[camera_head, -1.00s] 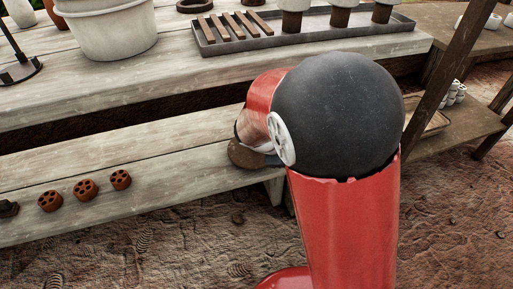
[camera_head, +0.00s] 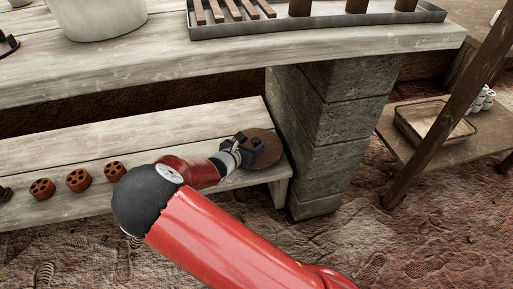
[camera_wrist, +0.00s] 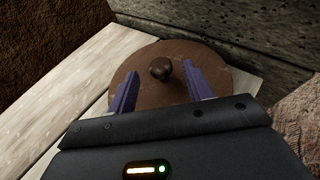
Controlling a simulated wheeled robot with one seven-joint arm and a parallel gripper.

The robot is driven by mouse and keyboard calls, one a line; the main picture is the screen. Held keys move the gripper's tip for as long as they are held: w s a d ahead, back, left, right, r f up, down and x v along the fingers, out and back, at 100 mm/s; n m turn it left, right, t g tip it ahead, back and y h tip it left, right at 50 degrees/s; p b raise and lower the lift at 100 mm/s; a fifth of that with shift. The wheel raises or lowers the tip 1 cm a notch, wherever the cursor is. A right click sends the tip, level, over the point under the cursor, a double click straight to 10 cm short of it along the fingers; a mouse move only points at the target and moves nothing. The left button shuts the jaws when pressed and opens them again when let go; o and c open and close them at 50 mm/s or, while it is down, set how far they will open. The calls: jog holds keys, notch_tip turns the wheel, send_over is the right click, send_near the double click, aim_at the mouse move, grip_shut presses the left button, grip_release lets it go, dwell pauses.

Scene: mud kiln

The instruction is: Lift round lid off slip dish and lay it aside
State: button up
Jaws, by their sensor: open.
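A round brown lid (camera_head: 273,155) with a small dark knob lies flat near the right end of the low bench. In the wrist view the lid (camera_wrist: 147,57) fills the middle, and its round knob (camera_wrist: 161,68) stands up from it. The slip dish under the lid is hidden; I cannot make out its sides. My gripper (camera_head: 250,146) is at the lid from the left. In the wrist view its two purple fingers are open, one on each side of the knob, with gaps between fingers and knob. Nothing is held.
The low wooden bench (camera_head: 140,143) has free room left of the lid. Several orange pierced bricks (camera_head: 79,180) stand farther left. A stone block pillar (camera_head: 330,130) rises close at the right. The upper table (camera_head: 170,55) overhangs behind, carrying a metal tray (camera_head: 300,28).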

aim_at(254, 141)
jog(key=x, duration=0.4)
jog(key=shift+w+f+b, duration=0.1)
jog(key=shift+b, duration=0.25)
jog(key=c, duration=0.9)
jog(key=r, duration=0.2)
jog(key=r+p, duration=0.1)
jog(key=r, duration=0.2)
jog(key=a+r+p, duration=0.1)
jog(key=r, duration=0.1)
jog(key=shift+a+r, duration=0.1)
jog(key=shift+r, duration=0.1)
jog(key=s+a+p, duration=0.1)
jog(key=s+a, duration=0.1)
jog(key=a, duration=0.7)
jog(key=s+a+p, duration=0.1)
jog(key=s+a, duration=0.2)
jog(key=a, duration=0.6)
jog(key=shift+s+f, duration=0.15)
jog(key=shift+s, duration=0.15)
